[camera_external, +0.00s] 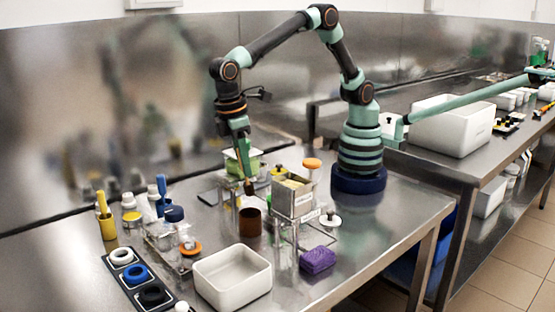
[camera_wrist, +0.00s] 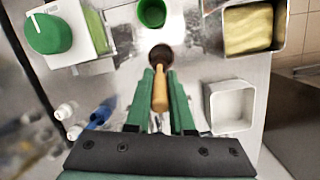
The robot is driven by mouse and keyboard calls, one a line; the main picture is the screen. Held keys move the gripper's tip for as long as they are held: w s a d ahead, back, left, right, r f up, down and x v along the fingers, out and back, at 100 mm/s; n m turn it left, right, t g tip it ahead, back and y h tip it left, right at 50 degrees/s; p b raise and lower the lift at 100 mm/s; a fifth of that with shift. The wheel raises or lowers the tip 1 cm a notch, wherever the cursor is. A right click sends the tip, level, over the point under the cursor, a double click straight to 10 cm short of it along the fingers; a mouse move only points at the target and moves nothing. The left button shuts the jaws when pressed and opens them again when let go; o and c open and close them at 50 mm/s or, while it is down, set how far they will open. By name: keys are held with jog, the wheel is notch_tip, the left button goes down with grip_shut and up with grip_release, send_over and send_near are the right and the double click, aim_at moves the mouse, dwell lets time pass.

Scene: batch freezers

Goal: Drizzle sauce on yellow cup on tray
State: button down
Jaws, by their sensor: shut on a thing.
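My gripper (camera_external: 246,172) hangs over the middle of the steel table. In the wrist view, my gripper (camera_wrist: 160,76) is shut on a tan, wooden-looking handle (camera_wrist: 160,94). The tool's dark tip (camera_external: 249,187) points down just above a brown cup (camera_external: 250,224); the cup also shows beyond the tool in the wrist view (camera_wrist: 160,52). I cannot tell whether the tip is inside its rim. A yellow cup (camera_external: 107,229) holding a yellow stick stands at the far left. A black tray (camera_external: 129,279) with white, blue and black rings lies in front of it.
A white tub (camera_external: 231,290) stands at the front. A metal container (camera_external: 293,202) on a clear stand is right of the brown cup, with a purple block (camera_external: 318,260) nearby. A clear rack (camera_external: 165,243) with bottles is left. A green-filled box (camera_external: 236,168) stands behind.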

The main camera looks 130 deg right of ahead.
dwell(0.4)
notch_tip(320, 180, up, 15)
jog(key=s+d+y, duration=0.1)
jog(key=s+d, duration=0.5)
jog(key=d, duration=0.6)
jog(key=s+d, duration=0.5)
jog(key=d, duration=0.6)
jog(key=w+d+x, duration=0.1)
jog(key=w+x, duration=0.2)
jog(key=x, duration=1.4)
jog(key=shift+d+f+t, duration=0.3)
jog(key=shift+f, duration=0.05)
jog(key=shift+w+d, duration=0.1)
jog(key=shift+w, duration=0.4)
jog(key=shift+s+a, duration=0.25)
jog(key=shift+s, duration=0.5)
jog(key=shift+r, duration=0.1)
